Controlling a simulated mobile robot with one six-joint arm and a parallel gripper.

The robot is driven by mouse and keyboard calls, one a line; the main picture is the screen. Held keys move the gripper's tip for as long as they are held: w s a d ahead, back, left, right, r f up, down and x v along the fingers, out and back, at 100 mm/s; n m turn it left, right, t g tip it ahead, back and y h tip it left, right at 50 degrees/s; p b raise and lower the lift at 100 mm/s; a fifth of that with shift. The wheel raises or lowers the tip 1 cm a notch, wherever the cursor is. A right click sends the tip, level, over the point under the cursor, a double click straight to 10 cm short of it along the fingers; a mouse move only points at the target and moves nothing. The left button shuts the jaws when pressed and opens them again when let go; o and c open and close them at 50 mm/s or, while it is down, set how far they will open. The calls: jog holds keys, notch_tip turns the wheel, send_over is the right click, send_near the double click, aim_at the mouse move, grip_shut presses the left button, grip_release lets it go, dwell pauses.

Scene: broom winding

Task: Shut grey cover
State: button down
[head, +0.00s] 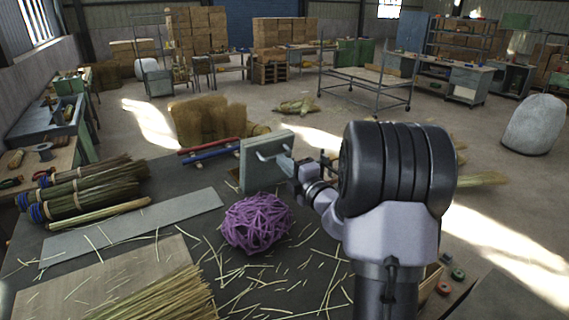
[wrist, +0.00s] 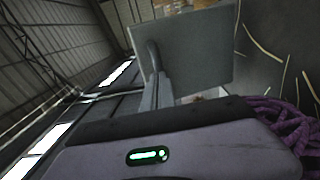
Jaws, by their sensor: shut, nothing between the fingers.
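The grey cover (head: 258,170) is a flat, square panel standing upright near the far edge of the dark bench, with a pale bar handle (head: 272,146) on its face. My gripper (head: 291,166) is shut and empty, close in front of the cover's right side near the handle. In the wrist view the cover (wrist: 205,52) fills the upper middle, tilted by the camera's angle. My fingers (wrist: 157,92) rise towards its left edge there. Whether they touch the cover or handle, I cannot tell.
A purple tangled ball (head: 257,223) sits on the bench just in front of the cover. Red and blue rods (head: 211,150) lie left of it. Bundles of bristles (head: 85,190) lie at the left, and loose straws are scattered. A grey strip (head: 135,228) lies flat.

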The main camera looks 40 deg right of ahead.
aim_at(270, 139)
jog(key=w+r+g+p, duration=0.1)
jog(key=r+p, duration=0.1)
jog(key=p, duration=0.4)
jog(key=w+r+g+p, duration=0.1)
jog(key=w+r+p, duration=0.1)
jog(key=p, duration=0.5)
jog(key=shift+w+d+r, duration=0.1)
jog(key=shift+w+r, duration=0.1)
jog(key=w+g+p, duration=0.1)
jog(key=w+p, duration=0.1)
jog(key=p, duration=0.2)
jog(key=w+r+g+p, duration=0.1)
jog(key=w+p, duration=0.1)
jog(key=p, duration=0.2)
jog(key=shift+d+g, duration=0.1)
jog(key=shift+g, duration=0.2)
jog(key=r+p+x, duration=0.1)
jog(key=x, duration=1.8)
jog(key=shift+w+p, duration=0.4)
jog(key=shift+w, duration=0.25)
